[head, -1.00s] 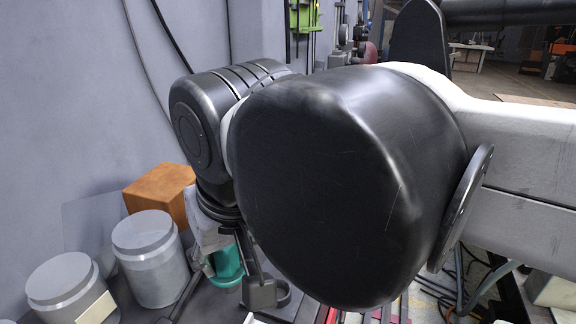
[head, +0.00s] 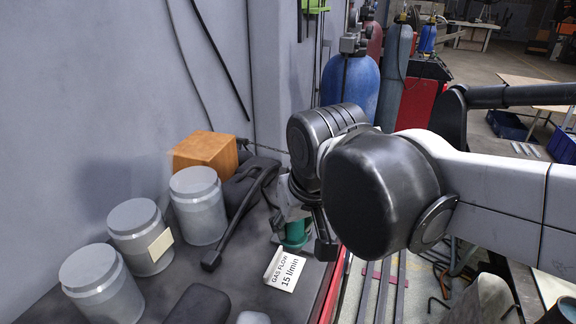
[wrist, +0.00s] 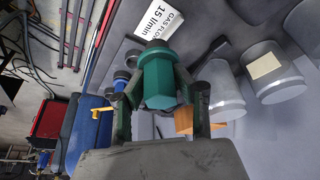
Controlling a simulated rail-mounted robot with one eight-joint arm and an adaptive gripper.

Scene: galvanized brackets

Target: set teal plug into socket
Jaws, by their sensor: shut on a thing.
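The teal plug (head: 296,232) hangs below my gripper (head: 291,214) in the head view, low over the dark worktop. I cannot tell whether it touches the worktop. In the wrist view the plug (wrist: 160,82) sits between the two fingers of my gripper (wrist: 162,98), which is shut on it. The plug has a faceted body with a rounder part at its far end.
A card reading "GAS FLOW 15 l/min" (head: 283,270) lies just in front of the plug. Several grey canisters (head: 141,237) and an orange-brown block (head: 205,152) stand to the left along the wall. A dark torch-like tool (head: 238,215) lies between. The worktop's red edge (head: 333,287) is close on the right.

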